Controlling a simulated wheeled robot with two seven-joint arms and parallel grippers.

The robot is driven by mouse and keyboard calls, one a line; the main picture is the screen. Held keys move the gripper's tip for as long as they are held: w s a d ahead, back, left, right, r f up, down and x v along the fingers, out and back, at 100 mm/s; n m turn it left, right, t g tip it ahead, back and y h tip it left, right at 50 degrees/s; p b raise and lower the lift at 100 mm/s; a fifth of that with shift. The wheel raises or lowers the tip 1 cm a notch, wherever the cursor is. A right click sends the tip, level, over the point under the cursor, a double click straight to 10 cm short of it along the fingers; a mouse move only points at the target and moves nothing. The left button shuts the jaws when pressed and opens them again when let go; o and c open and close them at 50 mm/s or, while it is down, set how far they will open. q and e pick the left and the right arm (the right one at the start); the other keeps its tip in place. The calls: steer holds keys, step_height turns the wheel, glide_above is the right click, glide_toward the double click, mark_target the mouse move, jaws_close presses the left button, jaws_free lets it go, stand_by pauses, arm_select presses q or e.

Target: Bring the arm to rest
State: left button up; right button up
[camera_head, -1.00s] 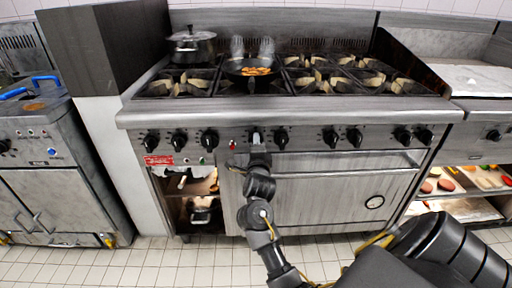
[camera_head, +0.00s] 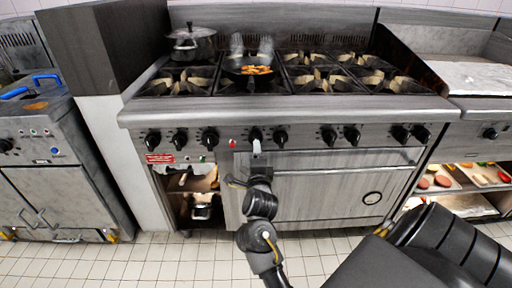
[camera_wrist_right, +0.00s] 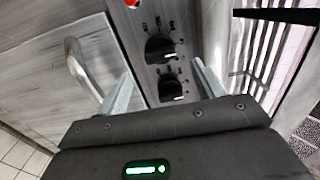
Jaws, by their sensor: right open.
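My right arm rises from the bottom of the head view. Its gripper (camera_head: 256,147) is just below a black stove knob (camera_head: 256,135) on the front panel. In the right wrist view, the gripper (camera_wrist_right: 163,85) has its two pale fingers spread, with nothing held between them. Two black knobs show between and beyond the fingers, one upper (camera_wrist_right: 160,48) and one lower (camera_wrist_right: 172,90). I cannot tell the exact gap between fingertips and panel. My left gripper is in neither view.
The stove (camera_head: 300,112) carries a lidded pot (camera_head: 192,44) and a pan (camera_head: 235,66) with browned food and wisps above it. The oven door handle (camera_head: 345,160) juts out near my gripper. An open compartment (camera_head: 196,185) is left of the arm. The tiled floor in front looks clear.

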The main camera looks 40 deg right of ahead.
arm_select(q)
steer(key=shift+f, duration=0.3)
arm_select(e)
steer(key=shift+s+a, duration=0.3)
steer(key=shift+s, duration=0.1)
